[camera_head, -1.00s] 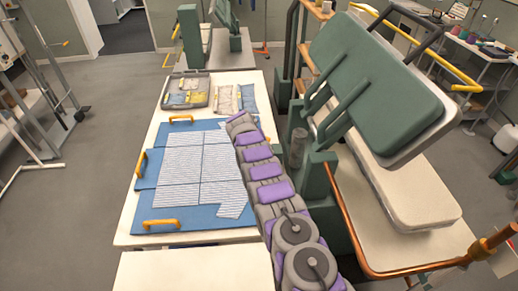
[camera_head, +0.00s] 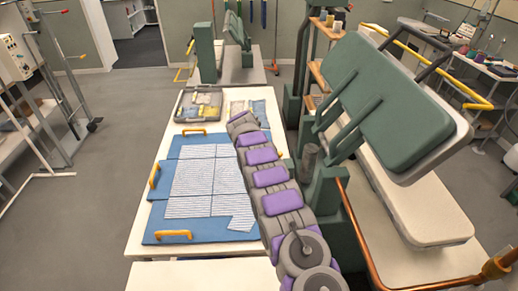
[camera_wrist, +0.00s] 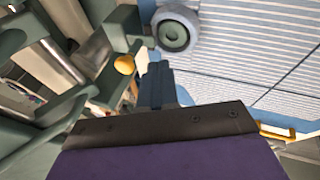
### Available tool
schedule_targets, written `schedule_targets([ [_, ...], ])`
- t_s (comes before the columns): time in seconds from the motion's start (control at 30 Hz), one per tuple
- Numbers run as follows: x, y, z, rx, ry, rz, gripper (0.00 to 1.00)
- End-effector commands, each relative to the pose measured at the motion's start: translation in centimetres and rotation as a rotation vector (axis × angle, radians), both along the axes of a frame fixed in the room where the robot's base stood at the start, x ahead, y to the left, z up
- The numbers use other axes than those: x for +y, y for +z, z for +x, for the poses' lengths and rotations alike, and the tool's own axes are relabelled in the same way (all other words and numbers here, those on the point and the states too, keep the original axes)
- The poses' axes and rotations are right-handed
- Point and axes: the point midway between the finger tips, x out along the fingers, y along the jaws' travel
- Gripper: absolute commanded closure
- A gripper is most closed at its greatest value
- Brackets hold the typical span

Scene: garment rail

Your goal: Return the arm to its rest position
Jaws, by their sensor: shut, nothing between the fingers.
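My arm runs from the bottom of the head view over the right side of the table, its far end near the table's right edge; the gripper itself is hidden there. In the wrist view my gripper (camera_wrist: 158,85) is shut and empty. A striped cloth (camera_head: 208,180), flat on a blue board (camera_head: 187,235) with orange handles, lies left of the arm. The cloth also shows at the upper right of the wrist view (camera_wrist: 260,50); a grey round piece (camera_wrist: 175,32) appears in front of it.
A green padded press (camera_head: 395,110) stands close on the arm's right, above a cream padded board (camera_head: 425,215). A grey tray (camera_head: 198,105) of small packets and more packets (camera_head: 248,112) lie at the table's far end. Open floor (camera_head: 100,190) lies left of the table (camera_head: 140,225).

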Motion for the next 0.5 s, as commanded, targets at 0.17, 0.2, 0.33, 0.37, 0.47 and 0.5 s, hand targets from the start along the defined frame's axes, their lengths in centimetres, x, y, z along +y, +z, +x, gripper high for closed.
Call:
schedule_targets([
  [0.17, 0.5, 0.1, 0.0, 0.0, 0.002, -0.004, 1.0],
  [0.2, 0.4, 0.3, -0.1, 0.001, 0.002, -0.004, 1.0],
  [0.33, -0.1, 1.7, -0.9, 0.014, -0.002, 0.0, 1.0],
  [0.37, -0.4, 2.3, -1.3, 0.02, -0.003, 0.001, 1.0],
  [0.47, -1.2, 4.3, -2.7, 0.04, -0.01, 0.009, 1.0],
  [0.5, -1.6, 5.1, -3.4, 0.051, -0.013, 0.012, 1.0],
])
